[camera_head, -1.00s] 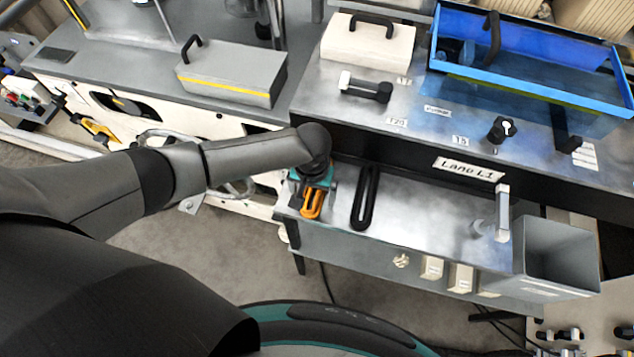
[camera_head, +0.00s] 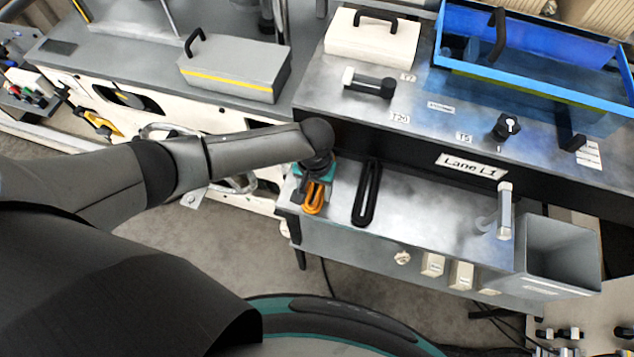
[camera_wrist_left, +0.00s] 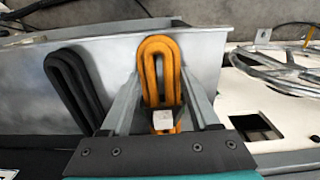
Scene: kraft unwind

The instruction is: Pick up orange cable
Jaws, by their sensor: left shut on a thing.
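The orange cable (camera_head: 314,199) is a folded loop at the left end of the grey metal shelf (camera_head: 430,215). My left gripper (camera_head: 316,186) is over it, pointing down, and its wrist partly hides the cable in the head view. In the left wrist view the orange cable (camera_wrist_left: 159,72) stands out between the two fingers of my left gripper (camera_wrist_left: 163,112), which are shut on it. Whether the cable touches the shelf cannot be told. My right gripper is not in view.
A black cable loop (camera_head: 367,193) lies on the shelf just right of the orange one. A clear handle (camera_head: 504,210) and an open grey bin (camera_head: 558,255) are at the shelf's right end. A dark upright wall labelled "Lane L1" (camera_head: 471,166) runs behind.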

